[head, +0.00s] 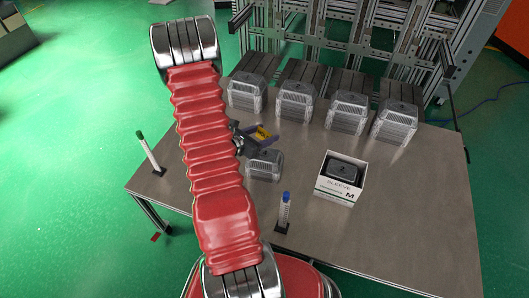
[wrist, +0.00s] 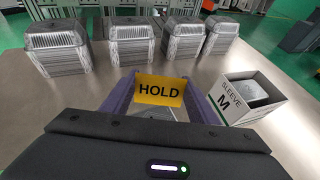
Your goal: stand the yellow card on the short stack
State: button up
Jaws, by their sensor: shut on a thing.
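The yellow card (wrist: 160,93) reads HOLD and stands upright between the two purple fingers of my gripper (wrist: 161,100). In the head view the card (head: 263,133) shows as a small yellow patch at my gripper (head: 260,138). The gripper is shut on the card. The short stack (head: 264,166) of foil trays with a clear lid sits on the table just in front of the gripper in the head view. In the wrist view only a small part of it (wrist: 168,114) shows below the card; the rest is hidden by the gripper. I cannot tell whether card and stack touch.
Several taller lidded tray stacks (head: 347,112) stand in a row at the table's back. A white SLEEVE M box (head: 338,189) holding trays stands to the right. A blue-capped tube (head: 285,209) and a green-capped tube (head: 148,151) stand near the front and left. The table's right front (head: 420,220) is clear.

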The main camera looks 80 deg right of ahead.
send_over(264, 154)
jog(key=shift+d+f, duration=0.2)
jog(key=shift+f, duration=2.3)
jog(key=shift+f, duration=0.1)
jog(key=shift+f, duration=1.95)
jog(key=shift+f, duration=0.1)
jog(key=o, duration=1)
jog(key=shift+a, duration=0.1)
jog(key=v, duration=1.2)
